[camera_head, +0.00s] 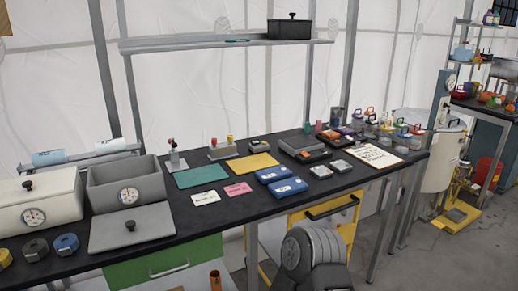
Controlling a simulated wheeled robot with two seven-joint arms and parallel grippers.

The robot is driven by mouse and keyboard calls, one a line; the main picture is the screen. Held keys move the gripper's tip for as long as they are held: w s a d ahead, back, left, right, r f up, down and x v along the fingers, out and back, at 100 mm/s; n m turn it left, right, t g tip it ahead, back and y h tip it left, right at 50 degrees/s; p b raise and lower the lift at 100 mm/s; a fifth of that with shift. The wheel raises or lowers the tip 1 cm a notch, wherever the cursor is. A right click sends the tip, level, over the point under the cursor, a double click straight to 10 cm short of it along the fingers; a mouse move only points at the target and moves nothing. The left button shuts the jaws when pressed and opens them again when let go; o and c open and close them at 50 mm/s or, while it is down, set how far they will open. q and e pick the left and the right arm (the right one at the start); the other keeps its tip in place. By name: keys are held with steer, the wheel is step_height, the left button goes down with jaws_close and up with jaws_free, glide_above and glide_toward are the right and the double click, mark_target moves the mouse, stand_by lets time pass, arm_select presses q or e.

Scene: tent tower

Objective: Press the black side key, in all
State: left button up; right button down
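I cannot pick out a black side key for certain at this size. Several small devices lie on the dark bench (232,211). Two blue devices with pale labels, one farther (272,174) and one nearer (288,188), lie near its middle. Two small grey-topped devices, a left one (320,171) and a right one (341,166), lie right of them. A larger grey box-shaped device (300,144) stands behind, and a small dark device (257,145) is farther left. Any keys on their sides are too small to tell. Neither gripper's fingers show.
A grey open bin (125,180) with a dial, its lid (132,228) and a white dial box (40,205) fill the bench's left. Green (202,175) and yellow (252,164) mats lie mid-bench. A clipboard (372,155) lies right. A shelf (190,43) hangs above.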

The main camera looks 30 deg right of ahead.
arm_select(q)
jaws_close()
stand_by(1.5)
